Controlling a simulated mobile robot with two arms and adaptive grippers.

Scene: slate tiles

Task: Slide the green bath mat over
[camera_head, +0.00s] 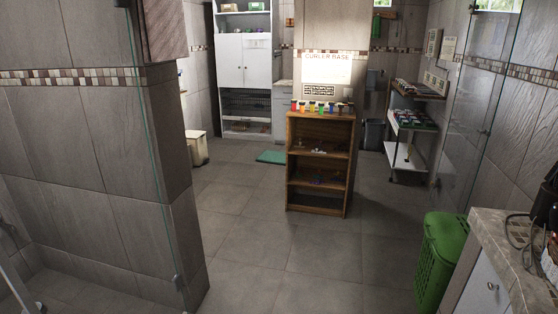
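The green bath mat (271,157) lies flat on the tiled floor at the back, left of the wooden shelf unit and in front of the white cabinet. It looks small from here, and the shelf unit seems to cover part of its right end. Neither of my grippers shows in the head view.
A wooden shelf unit (319,165) stands mid-floor with colourful bottles on top. A tiled partition wall (100,150) with glass is at left. A beige bin (197,149) stands behind it. A green basket (440,260) and a counter (505,245) are at right. The floor between is clear.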

